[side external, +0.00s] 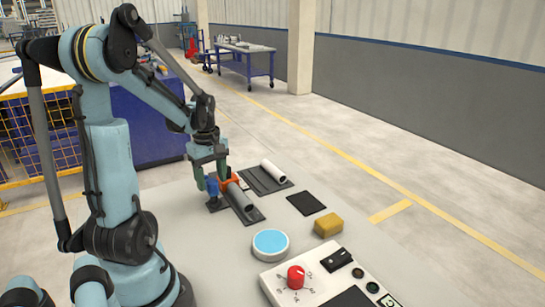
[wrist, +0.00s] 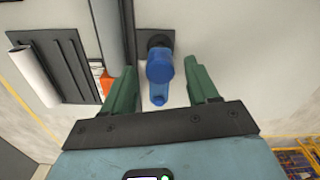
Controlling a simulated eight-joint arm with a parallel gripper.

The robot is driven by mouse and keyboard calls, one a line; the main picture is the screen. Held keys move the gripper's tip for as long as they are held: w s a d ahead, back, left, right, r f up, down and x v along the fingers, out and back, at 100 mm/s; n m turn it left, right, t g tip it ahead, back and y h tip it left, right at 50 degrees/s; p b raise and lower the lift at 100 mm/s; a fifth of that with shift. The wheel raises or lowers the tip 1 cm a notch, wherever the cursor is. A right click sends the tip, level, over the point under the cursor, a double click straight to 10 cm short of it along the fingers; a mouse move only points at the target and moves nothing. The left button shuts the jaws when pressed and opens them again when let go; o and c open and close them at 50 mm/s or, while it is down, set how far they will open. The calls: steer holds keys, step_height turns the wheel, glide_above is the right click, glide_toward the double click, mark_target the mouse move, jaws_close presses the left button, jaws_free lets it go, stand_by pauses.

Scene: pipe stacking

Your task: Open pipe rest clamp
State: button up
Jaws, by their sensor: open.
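My gripper (side external: 211,172) is open, with its green fingers pointing down at the near end of the pipe rest. In the wrist view, the fingers of my gripper (wrist: 160,68) stand on either side of the blue clamp handle (wrist: 159,68), with visible gaps. The blue clamp handle also shows low beside the fingers in the side view (side external: 212,187). An orange clamp part (side external: 231,182) sits by the grey pipe (side external: 241,197); in the wrist view the orange part (wrist: 106,84) is partly hidden by the left finger. Whether the clamp is open or closed cannot be told.
A white pipe (side external: 273,171) lies on a dark ribbed plate (side external: 261,182) beyond the rest. A black pad (side external: 306,203), a yellow block (side external: 328,224), a blue-topped round dish (side external: 270,243) and a control box with a red knob (side external: 295,276) occupy the table's right side.

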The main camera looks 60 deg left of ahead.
mark_target(212, 180)
step_height(212, 180, up, 11)
steer(key=shift+f, duration=0.2)
stand_by(0.3)
steer(key=w+d+f+m+t, duration=0.2)
steer(key=w+d+m+t, duration=0.1)
steer(key=d+m, duration=0.7)
steer(key=w+d+f+m+t, duration=0.1)
steer(key=w+d+m+t, duration=0.3)
steer(key=d+m, duration=0.6)
steer(key=d, duration=0.6)
steer(key=shift+w+f, duration=0.15)
steer(key=shift+f, duration=0.2)
